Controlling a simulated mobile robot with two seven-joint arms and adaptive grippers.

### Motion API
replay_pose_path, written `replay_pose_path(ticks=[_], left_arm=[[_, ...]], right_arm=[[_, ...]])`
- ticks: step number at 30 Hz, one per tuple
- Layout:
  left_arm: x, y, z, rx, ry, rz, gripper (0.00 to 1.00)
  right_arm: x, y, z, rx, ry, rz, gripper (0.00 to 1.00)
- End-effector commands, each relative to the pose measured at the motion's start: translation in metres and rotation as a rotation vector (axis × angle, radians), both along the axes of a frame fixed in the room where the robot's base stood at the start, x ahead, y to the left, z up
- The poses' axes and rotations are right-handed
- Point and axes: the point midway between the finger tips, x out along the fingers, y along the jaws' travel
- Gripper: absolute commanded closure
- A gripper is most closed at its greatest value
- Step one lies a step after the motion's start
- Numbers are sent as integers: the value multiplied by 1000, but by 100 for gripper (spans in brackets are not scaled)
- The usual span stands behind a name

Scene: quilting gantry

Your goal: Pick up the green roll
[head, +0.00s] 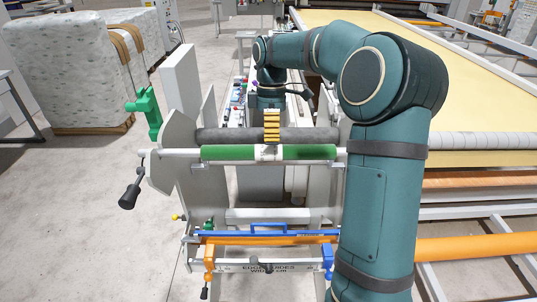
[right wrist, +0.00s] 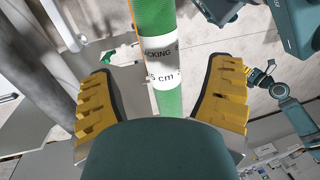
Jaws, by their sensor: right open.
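The green roll (head: 222,153) lies level on a white bar across the front of a grey stand. A white printed label wraps its middle. In the right wrist view the roll (right wrist: 153,20) runs from the top edge down between the two yellow fingers, and the label (right wrist: 163,60) shows between them. My right gripper (head: 271,126) is open, with gaps on both sides of the roll. In the head view its yellow finger is just above and behind the label. I cannot tell how deep the fingers reach around the roll. My left gripper is not in view.
A dark grey roller (head: 225,135) lies just behind the green roll. A black crank handle (head: 131,190) sticks out at left, near a green clamp (head: 148,110). Blue and orange bars (head: 215,240) cross lower down.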

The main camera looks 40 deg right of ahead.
Motion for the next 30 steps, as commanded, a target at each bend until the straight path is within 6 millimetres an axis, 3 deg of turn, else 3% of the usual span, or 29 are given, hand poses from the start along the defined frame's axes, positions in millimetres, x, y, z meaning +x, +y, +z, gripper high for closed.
replay_pose_path(ticks=[5,15,24,30], left_arm=[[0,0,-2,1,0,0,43],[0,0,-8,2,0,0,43],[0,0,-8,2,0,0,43],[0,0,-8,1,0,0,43]], right_arm=[[-1,3,-11,0,0,0,21],[-4,13,-52,0,0,-1,21],[-4,14,-55,0,-1,0,20],[-4,14,-54,0,-1,0,90]])
